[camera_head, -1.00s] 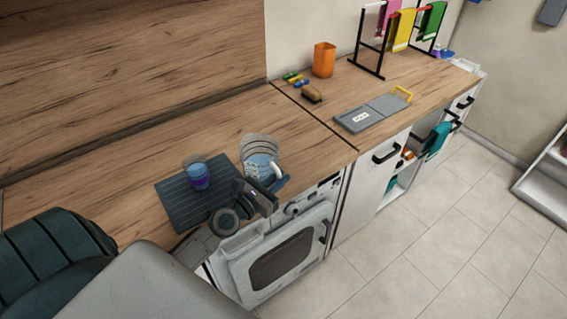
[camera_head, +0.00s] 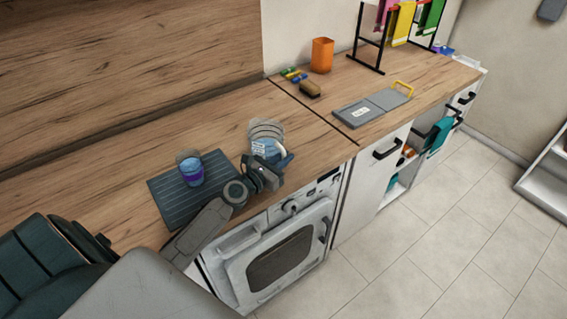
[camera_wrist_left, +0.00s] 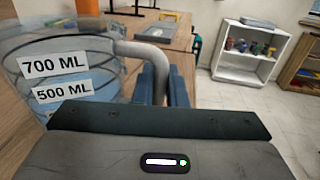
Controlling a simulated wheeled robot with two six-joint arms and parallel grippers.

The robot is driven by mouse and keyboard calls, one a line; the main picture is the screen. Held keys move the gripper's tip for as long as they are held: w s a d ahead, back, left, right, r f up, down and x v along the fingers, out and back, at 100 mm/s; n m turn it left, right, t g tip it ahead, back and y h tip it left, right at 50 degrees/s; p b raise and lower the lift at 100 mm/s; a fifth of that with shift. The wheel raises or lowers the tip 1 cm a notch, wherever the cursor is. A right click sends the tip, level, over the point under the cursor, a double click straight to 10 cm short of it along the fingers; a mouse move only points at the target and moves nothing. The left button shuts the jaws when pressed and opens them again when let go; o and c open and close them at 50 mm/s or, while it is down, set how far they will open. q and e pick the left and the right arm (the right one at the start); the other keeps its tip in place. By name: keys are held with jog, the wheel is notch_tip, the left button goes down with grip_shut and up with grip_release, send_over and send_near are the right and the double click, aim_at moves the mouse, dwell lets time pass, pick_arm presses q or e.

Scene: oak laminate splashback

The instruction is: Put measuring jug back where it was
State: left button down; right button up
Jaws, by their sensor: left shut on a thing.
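The measuring jug (camera_head: 266,136) is clear with grey bands and bluish contents, over the wooden counter right of the dark ribbed mat. Whether its base touches the counter I cannot tell. In the left wrist view the jug (camera_wrist_left: 85,60) shows labels "700 ML" and "500 ML" and a grey handle. My left gripper (camera_head: 282,162) is shut on the jug's handle; its blue fingers (camera_wrist_left: 167,86) are around the handle in the wrist view. My right gripper is not in view.
Farther right are a grey board (camera_head: 357,112), a brush (camera_head: 310,89), an orange cup (camera_head: 321,56) and a towel rack (camera_head: 362,55). The oven (camera_head: 280,262) is below. Bare counter lies behind the jug.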

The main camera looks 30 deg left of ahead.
pick_arm(q)
jog(key=shift+f, duration=0.1)
jog(key=c, duration=1.5)
grip_release()
jog(key=shift+o, duration=0.2)
jog(key=shift+s, duration=0.1)
jog(key=shift+s, duration=0.2)
jog(key=b+v, duration=0.3)
jog(key=v, duration=0.7)
jog(key=shift+f+b, duration=0.15)
jog(key=shift+b, duration=0.2)
jog(key=shift+s+a+r+b, duration=0.1)
jog(key=shift+s+b, duration=0.05)
jog(key=shift+s, duration=0.25)
jog(key=shift+s+a+r+b, duration=0.1)
jog(key=shift+s+b, duration=0.05)
jog(key=shift+s, duration=0.2)
